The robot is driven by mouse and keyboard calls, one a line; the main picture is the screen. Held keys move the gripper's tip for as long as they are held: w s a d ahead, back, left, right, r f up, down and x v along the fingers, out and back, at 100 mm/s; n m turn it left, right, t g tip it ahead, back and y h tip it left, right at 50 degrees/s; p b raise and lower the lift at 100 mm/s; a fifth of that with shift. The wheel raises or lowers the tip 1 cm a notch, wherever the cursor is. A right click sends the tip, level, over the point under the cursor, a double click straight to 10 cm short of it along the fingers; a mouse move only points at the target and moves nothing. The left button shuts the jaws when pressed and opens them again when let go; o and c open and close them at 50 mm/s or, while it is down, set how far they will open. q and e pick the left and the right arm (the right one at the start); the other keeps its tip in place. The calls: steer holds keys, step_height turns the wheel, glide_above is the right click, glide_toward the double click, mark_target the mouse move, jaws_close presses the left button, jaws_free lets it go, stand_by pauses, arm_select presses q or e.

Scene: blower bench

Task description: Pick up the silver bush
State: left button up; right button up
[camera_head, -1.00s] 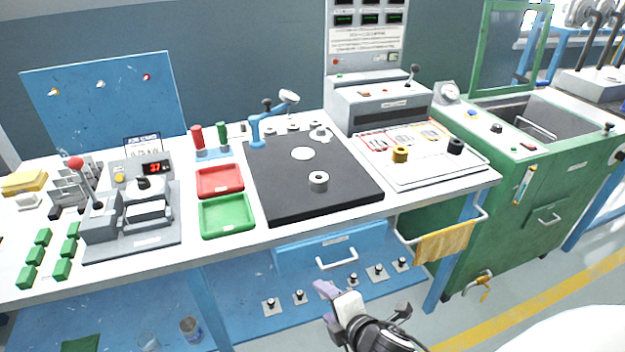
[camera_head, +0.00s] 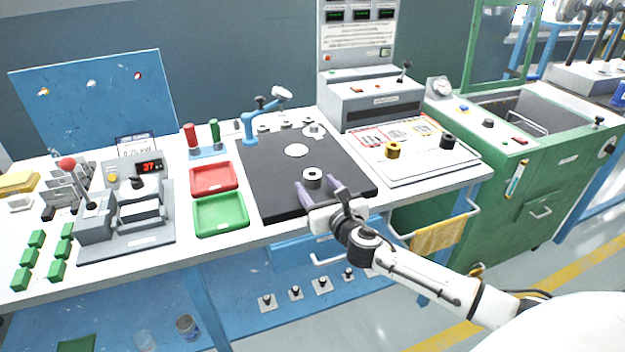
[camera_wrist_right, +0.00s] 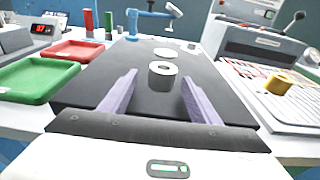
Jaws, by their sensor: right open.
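The silver bush (camera_head: 312,178) is a short grey ring with a dark hole, standing upright on the black mat (camera_head: 262,200). In the right wrist view the silver bush (camera_wrist_right: 162,75) stands ahead of the fingers, roughly midway between them. My right gripper (camera_head: 318,190) is open, with one purple finger on each side of the near part of the bush. In the right wrist view the gripper (camera_wrist_right: 157,90) is empty and the bush lies beyond the fingertips. Contact with the mat cannot be told. My left gripper is not in view.
A green tray (camera_head: 221,228) and a red tray (camera_head: 234,178) lie left of the mat. A white disc (camera_head: 296,150) and a blue clamp stand (camera_head: 249,130) are farther back. A gold bush (camera_head: 393,150) and a black bush (camera_head: 447,141) stand on the white panel at right.

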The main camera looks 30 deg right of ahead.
mark_target(315, 181)
steer(key=x, duration=0.4)
steer(key=shift+w+d, duration=0.2)
steer(key=shift+d, duration=0.05)
steer(key=shift+r, duration=0.1)
steer(key=shift+c, duration=0.3)
steer(key=c, duration=1.3)
